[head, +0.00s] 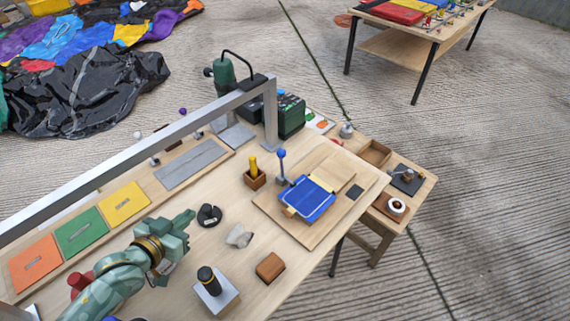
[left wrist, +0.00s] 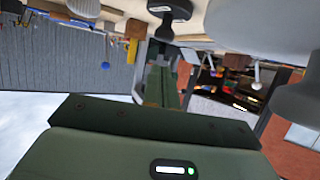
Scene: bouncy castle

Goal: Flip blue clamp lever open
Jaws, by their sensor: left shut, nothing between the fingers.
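The blue clamp lever (head: 281,155) is a grey rod with a blue ball knob. It stands roughly upright at the left edge of a wooden board (head: 270,213), beside a blue sheet (head: 312,200). My left gripper (head: 190,218) is shut and empty above the table, well to the left of the lever and apart from it. In the left wrist view its fingers (left wrist: 160,88) point away over an upside-down scene, and a small blue ball (left wrist: 105,65) shows at left, probably the lever knob. My right gripper is not in view.
A yellow-handled tool in a wooden holder (head: 254,180) stands just left of the lever. A black ring-shaped item (head: 209,215), a grey stone-like lump (head: 239,236), a brown block (head: 270,267) and a black-topped stand (head: 215,291) lie nearby. A metal frame (head: 150,145) spans the table's back.

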